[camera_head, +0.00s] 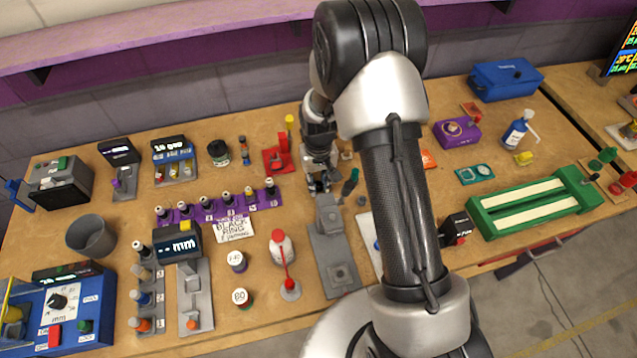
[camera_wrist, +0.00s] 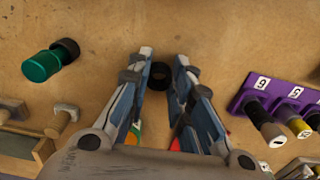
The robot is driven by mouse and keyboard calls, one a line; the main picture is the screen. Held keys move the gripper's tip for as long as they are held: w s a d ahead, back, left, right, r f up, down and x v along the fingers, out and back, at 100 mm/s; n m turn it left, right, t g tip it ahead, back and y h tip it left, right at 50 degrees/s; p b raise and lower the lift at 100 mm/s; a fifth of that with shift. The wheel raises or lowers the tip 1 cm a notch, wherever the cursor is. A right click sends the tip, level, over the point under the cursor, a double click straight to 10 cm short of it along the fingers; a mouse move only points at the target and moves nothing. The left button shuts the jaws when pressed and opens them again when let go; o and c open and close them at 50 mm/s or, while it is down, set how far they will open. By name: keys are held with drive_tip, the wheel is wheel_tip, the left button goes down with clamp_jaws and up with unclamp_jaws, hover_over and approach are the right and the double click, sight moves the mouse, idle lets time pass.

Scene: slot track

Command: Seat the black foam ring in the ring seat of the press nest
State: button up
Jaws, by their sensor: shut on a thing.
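My gripper (camera_wrist: 162,62) is shut on a small black ring (camera_wrist: 160,76), which shows between its two fingers in the wrist view. In the head view my gripper (camera_head: 319,183) is low over the table behind a grey fixture, and the ring cannot be made out there. The grey fixture (camera_head: 333,240), which looks like the press nest, has a raised block at its back and a square seat with a round centre (camera_head: 341,272) towards its front. The ring is apart from that seat. The wrist view does not show the seat.
A green cylinder (camera_wrist: 41,66) with a black round piece beside it lies near my gripper. A purple rack (camera_head: 215,213) of several bottles stands to the left, by a "BLACK RING" card (camera_head: 233,228).

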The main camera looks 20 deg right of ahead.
drive_tip(key=shift+f, duration=0.15)
drive_tip(key=o, duration=0.7)
